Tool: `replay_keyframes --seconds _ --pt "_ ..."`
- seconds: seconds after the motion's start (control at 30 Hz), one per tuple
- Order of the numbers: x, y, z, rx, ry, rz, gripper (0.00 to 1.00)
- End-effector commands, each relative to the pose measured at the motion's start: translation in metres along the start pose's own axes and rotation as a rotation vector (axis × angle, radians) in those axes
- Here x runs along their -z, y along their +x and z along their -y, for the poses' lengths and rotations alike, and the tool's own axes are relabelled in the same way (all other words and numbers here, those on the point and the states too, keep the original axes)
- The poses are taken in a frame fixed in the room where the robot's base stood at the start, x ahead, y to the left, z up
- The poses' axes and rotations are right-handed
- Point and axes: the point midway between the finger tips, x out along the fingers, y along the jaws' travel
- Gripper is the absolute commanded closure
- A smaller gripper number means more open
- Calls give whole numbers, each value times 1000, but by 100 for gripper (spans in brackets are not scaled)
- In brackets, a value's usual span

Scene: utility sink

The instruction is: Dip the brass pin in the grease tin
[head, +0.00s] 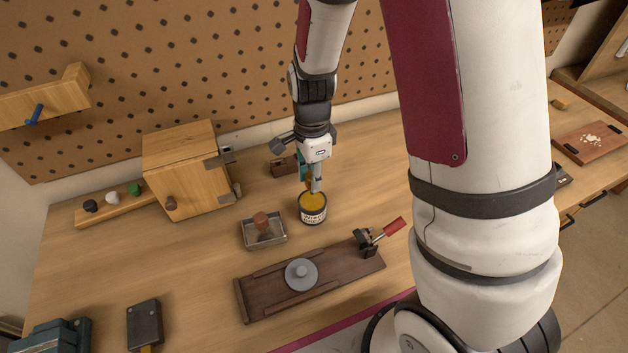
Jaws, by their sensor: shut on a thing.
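The grease tin (313,215) is a dark round can with a pale label and yellow grease inside, standing open on the bench. My gripper (312,182) points down directly above the tin's mouth. It is shut on the brass pin (308,186), a small golden piece showing between the fingers. The fingers hide much of the pin, and I cannot tell whether its lower end touches the grease.
Left of the tin is a metal tray (265,239) with a reddish-brown piece. A wooden cabinet (188,170) stands behind it. In front lies a dark wooden board (258,297) with a grey disc (301,274) and a red-handled clamp (385,234). The pegboard (220,60) rises behind.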

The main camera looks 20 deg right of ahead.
Motion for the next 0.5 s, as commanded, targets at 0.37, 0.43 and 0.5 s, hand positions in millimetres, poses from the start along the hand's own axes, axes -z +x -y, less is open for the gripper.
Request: replay_keyframes --seconds 0.37,0.43,0.5 --pt "0 -29 -1 2 0 0 100" --pt "0 -34 -1 1 1 0 100" --pt "0 -38 -1 1 1 0 100"
